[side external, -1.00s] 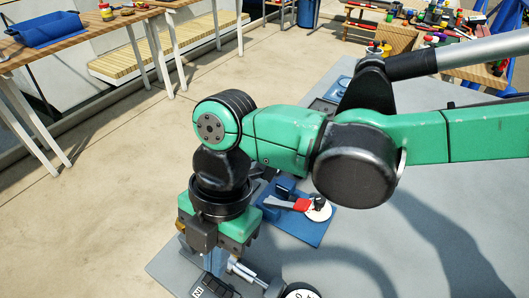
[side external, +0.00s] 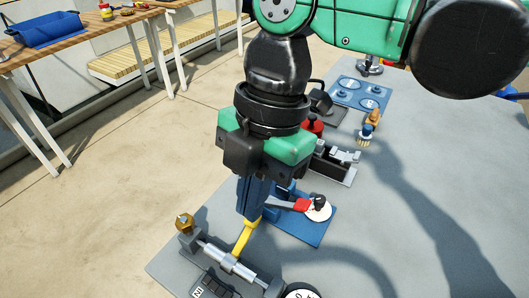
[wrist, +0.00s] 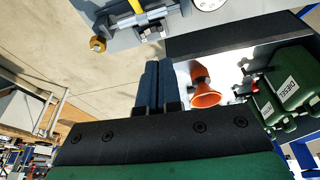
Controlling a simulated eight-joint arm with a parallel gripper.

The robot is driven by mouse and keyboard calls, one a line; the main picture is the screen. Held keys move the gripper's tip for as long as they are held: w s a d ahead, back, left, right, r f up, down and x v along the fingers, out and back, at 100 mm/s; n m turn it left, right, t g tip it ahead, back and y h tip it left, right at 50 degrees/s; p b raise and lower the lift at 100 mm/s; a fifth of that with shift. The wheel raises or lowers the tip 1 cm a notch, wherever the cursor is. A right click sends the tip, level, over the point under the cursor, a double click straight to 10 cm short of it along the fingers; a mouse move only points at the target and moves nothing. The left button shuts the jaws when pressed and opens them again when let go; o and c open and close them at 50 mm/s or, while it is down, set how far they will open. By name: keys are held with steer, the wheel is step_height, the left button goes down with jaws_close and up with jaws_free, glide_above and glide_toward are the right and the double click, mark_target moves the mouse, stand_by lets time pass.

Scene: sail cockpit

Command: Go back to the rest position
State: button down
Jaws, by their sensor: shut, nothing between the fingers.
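My gripper (side external: 249,212) has dark blue fingers that are shut together with nothing between them. In the side view it hangs pointing down over the grey work surface. Its tips overlap the upper end of a yellow lever (side external: 244,238) in the picture; I cannot tell whether they touch. The lever rises from a silver rod fitting (side external: 226,259) with a brass-coloured knob (side external: 185,221) at its far left end. In the wrist view, the closed fingers (wrist: 160,65) point toward the rod fitting (wrist: 148,17), and the brass knob (wrist: 97,44) is to their left.
A blue plate (side external: 312,232) with a red-handled lever (side external: 301,205) lies just right of the fingers. A round dial (side external: 300,291) is near the front edge. The wrist view shows an orange horn (wrist: 206,94) and green diesel cans (wrist: 290,82). Bare floor lies left.

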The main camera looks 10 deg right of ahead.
steer(key=w+d+f+m+t+h, duration=0.1)
steer(key=d+m+t, duration=0.3)
steer(key=d+m, duration=0.9)
steer(key=w+d+f+m+t+h, duration=0.1)
steer(key=d+m+t, duration=0.4)
steer(key=d+m, duration=0.7)
steer(key=w+d, duration=0.1)
steer(key=d, duration=0.4)
steer(key=shift+w+f+m+h, duration=0.25)
steer(key=shift+f+m+h, duration=0.05)
steer(key=shift+f+m, duration=0.1)
